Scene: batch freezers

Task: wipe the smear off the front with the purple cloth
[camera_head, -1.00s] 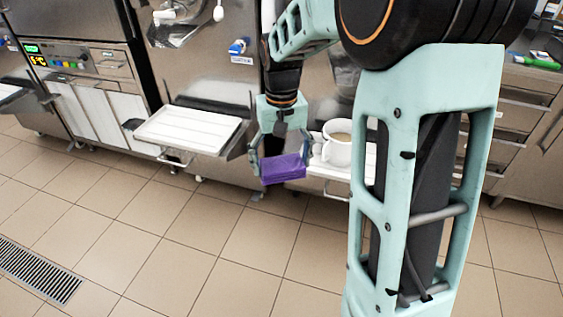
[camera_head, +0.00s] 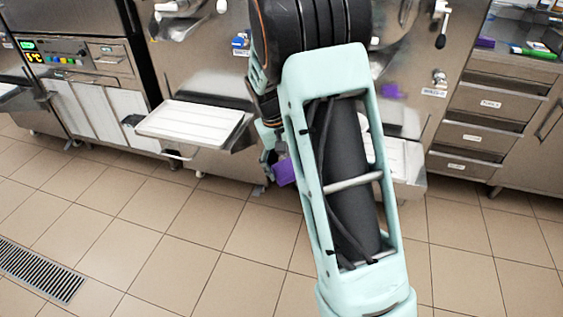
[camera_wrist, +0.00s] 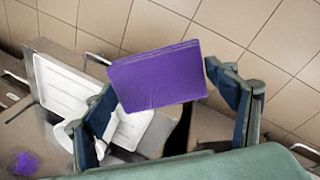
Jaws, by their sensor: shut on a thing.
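The purple cloth (camera_head: 284,172) is a folded block held in my gripper (camera_wrist: 163,90), which is shut on it. In the wrist view the cloth (camera_wrist: 157,76) lies between the two dark fingers. In the head view my arm covers most of the gripper and part of the cloth. They hang low in front of the machines, apart from any front. A purple smear (camera_head: 391,90) shows on the steel front of the right machine, right of my arm. A blurred purple patch, seemingly this smear, shows at the lower left of the wrist view (camera_wrist: 25,162).
A white drip tray (camera_head: 190,122) juts from the middle machine. Another tray (camera_head: 404,160) juts below the smear, partly hidden by my arm. Steel drawers (camera_head: 478,136) stand at the right. The tiled floor (camera_head: 130,230) in front is clear.

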